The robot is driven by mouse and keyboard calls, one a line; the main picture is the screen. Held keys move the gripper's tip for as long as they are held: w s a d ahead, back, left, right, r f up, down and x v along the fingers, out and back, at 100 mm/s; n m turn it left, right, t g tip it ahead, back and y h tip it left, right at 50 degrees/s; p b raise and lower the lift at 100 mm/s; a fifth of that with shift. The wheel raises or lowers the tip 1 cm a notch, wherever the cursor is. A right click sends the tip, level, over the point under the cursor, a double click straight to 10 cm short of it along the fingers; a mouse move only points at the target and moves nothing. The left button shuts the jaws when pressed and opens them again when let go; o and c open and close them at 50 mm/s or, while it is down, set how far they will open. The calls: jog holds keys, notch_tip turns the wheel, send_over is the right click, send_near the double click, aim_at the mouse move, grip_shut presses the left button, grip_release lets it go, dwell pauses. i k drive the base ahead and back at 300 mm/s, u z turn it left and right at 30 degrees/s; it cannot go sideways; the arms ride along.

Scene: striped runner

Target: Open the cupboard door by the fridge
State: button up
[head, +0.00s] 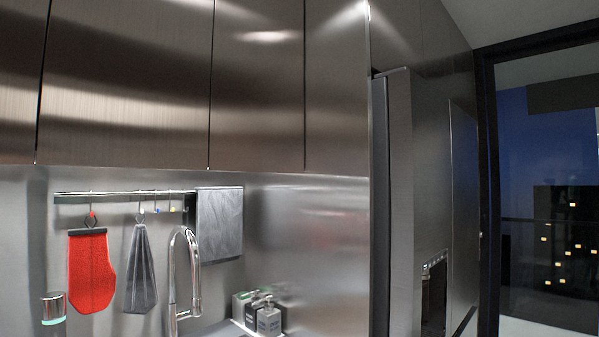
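A row of brushed-metal wall cupboards runs along the top of the head view. The narrow cupboard door (337,90) at the right end of the row is beside the tall metal fridge (400,200). This door looks shut, flush with the wider door (257,85) to its left. Thin dark seams part the doors, and I see no handles on them. The fridge has a dark side edge and a dispenser recess (434,295) low on its front. My gripper is not in view.
Below the cupboards, a rail (125,194) holds a red oven mitt (91,270), a grey cloth (140,270) and a dark towel (220,224). A chrome tap (193,270) and bottles (268,317) stand beneath. A dark-framed window (550,200) is at right.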

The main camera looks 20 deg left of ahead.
aim_at(256, 107)
jog(key=z, duration=0.05)
jog(key=i, duration=1.15)
jog(key=u, duration=1.15)
jog(key=i, duration=0.5)
jog(key=u, duration=0.55)
